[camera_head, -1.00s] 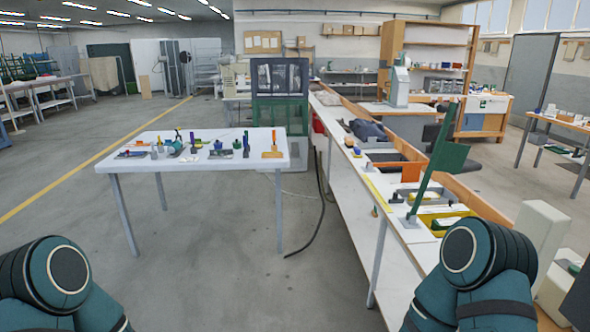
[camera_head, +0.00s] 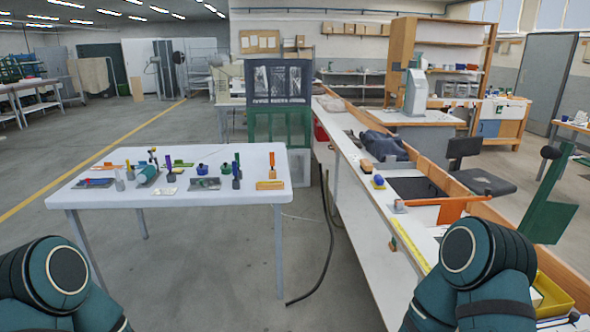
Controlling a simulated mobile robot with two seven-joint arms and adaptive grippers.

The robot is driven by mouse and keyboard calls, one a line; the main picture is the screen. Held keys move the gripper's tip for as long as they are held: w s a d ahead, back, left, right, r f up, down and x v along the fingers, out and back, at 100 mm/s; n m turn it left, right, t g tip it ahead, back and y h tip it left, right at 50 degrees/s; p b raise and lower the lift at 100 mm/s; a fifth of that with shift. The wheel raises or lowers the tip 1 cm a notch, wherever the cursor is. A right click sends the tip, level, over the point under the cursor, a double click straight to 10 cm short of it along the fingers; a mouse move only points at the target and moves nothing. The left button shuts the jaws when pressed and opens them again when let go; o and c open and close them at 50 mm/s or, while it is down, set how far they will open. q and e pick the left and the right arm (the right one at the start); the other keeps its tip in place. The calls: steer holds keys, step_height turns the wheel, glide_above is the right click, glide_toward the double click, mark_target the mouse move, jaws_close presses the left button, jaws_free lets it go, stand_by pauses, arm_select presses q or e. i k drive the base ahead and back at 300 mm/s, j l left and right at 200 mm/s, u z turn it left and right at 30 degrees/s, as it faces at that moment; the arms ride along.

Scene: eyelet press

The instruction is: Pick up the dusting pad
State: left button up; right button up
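I cannot make out for sure which item is the dusting pad. A white table (camera_head: 110,197) at the left of centre carries several small tools and parts. Among them are a dark blue round item (camera_head: 202,168), a green cylinder (camera_head: 148,175) and an orange-handled tool (camera_head: 271,175). On the long bench at the right, a small blue and yellow item (camera_head: 378,182) sits near the left edge. Only upper links of my two arms show at the bottom corners. Both grippers are out of view.
A black cable (camera_head: 328,240) lies on the floor between table and bench. Open floor lies left of the table.

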mark_target(377, 183)
steer(key=i+u, duration=0.2)
steer(key=i, duration=0.2)
steer(key=i+l+u, duration=0.2)
steer(key=i, duration=0.25)
steer(key=i+l+u, duration=0.25)
steer(key=i, duration=0.15)
steer(key=i+l+z, duration=0.1)
steer(key=i+l, duration=0.55)
